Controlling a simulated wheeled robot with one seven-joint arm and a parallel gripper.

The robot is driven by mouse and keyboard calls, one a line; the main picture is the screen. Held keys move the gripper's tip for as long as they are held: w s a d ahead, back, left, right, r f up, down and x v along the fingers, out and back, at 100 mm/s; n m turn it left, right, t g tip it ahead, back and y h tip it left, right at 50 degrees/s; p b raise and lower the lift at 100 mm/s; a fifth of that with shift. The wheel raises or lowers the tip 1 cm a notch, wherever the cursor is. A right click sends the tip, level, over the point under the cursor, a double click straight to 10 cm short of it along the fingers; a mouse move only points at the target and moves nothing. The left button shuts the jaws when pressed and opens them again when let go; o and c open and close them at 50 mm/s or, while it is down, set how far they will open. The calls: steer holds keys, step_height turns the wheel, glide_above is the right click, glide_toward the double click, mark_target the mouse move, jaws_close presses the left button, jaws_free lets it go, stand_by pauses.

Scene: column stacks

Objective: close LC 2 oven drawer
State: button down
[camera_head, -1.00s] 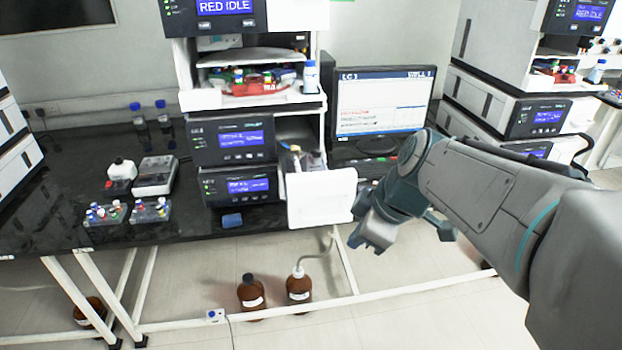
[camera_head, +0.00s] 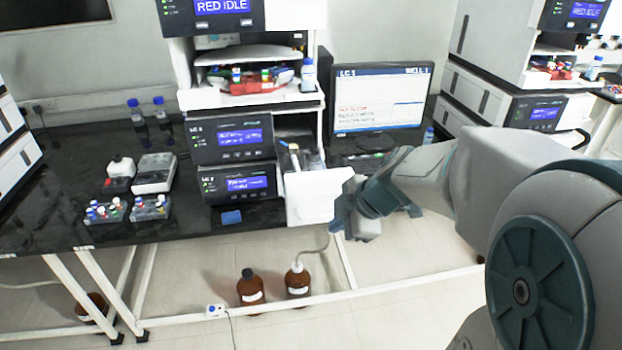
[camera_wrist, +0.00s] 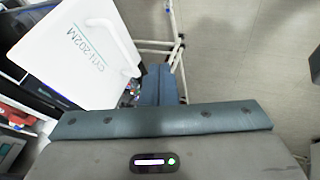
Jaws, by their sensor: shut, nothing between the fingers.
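The oven drawer with its white front panel (camera_head: 316,197) is pulled out of the right side of the lower stack, below the shelf. Small items show inside it behind the panel. In the wrist view the panel (camera_wrist: 75,52) fills the upper left, with a white curved handle (camera_wrist: 115,42) and printed lettering. My gripper (camera_head: 345,222) is at the lower right edge of the drawer front, shut and empty. Its teal fingers (camera_wrist: 159,85) point past the panel's right edge. I cannot tell whether they touch it.
Two dark instrument units (camera_head: 231,138) stand left of the drawer. A monitor (camera_head: 382,98) is behind, to the right. A blue item (camera_head: 231,217) lies on the black bench (camera_head: 180,228). Brown bottles (camera_head: 251,290) stand on the floor below. The floor in front is open.

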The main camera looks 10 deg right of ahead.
mark_target(330, 215)
steer(key=shift+w+a+f+p, duration=0.1)
steer(key=shift+w+f+p, duration=0.2)
steer(key=shift+w, duration=0.45)
steer(key=shift+w+a+f+p, duration=0.1)
steer(key=shift+w+f+p, duration=0.2)
steer(key=shift+w, duration=0.45)
steer(key=shift+w+a+f+p, duration=0.1)
steer(key=shift+w+f+p, duration=0.2)
steer(key=shift+w, duration=0.45)
steer(key=shift+w+f, duration=0.1)
